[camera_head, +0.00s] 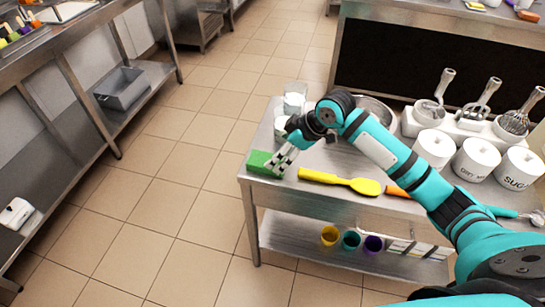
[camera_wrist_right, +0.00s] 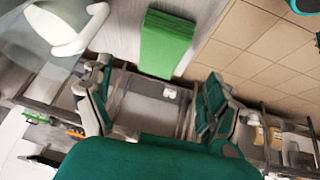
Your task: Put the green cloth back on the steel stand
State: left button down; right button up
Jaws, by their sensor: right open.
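The green cloth (camera_head: 262,162) is a folded bright green block lying at the left front corner of the steel stand (camera_head: 330,159). In the right wrist view the green cloth (camera_wrist_right: 166,42) shows above the gap between the fingers, on a grey surface. My right gripper (camera_head: 284,158) points down just right of the cloth and overlaps its right end in the head view. In the right wrist view my right gripper (camera_wrist_right: 153,98) has its fingers spread wide with nothing held between them. I cannot tell whether a finger touches the cloth. My left gripper is not in view.
A yellow spoon (camera_head: 340,181) lies right of the cloth. White cups (camera_head: 294,101), a metal bowl (camera_head: 374,111) and white canisters (camera_head: 475,159) stand farther back and right. Coloured cups (camera_head: 351,240) sit on the lower shelf. Tiled floor (camera_head: 170,200) left of the stand is clear.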

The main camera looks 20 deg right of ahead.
jog(key=v, duration=0.5)
jog(key=shift+s+d+r, duration=0.1)
jog(key=shift+r, duration=0.2)
